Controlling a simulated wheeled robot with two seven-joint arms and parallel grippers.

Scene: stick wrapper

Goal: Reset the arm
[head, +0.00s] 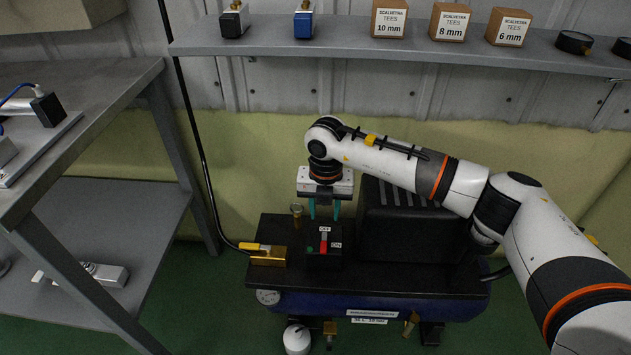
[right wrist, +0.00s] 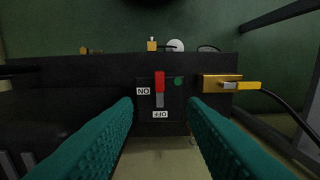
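My right gripper (head: 324,214) hangs pointing down above the switch box on the compressor, its teal fingers apart with nothing between them. In the right wrist view the two fingers (right wrist: 163,108) frame the switch from either side without touching it. The switch (head: 323,241) has a red lever, a green spot and ON and OFF labels. It also shows in the right wrist view (right wrist: 159,82), with the red part at the end away from the OFF label. My right arm reaches in from the right. My left gripper is not in view.
The black compressor top (head: 400,280) carries a dark motor housing (head: 400,232) and a brass fitting with a yellow lever (head: 268,255), joined to a black hose. A shelf (head: 350,40) with labelled boxes runs along the wall behind. A metal workbench (head: 90,90) stands at the left.

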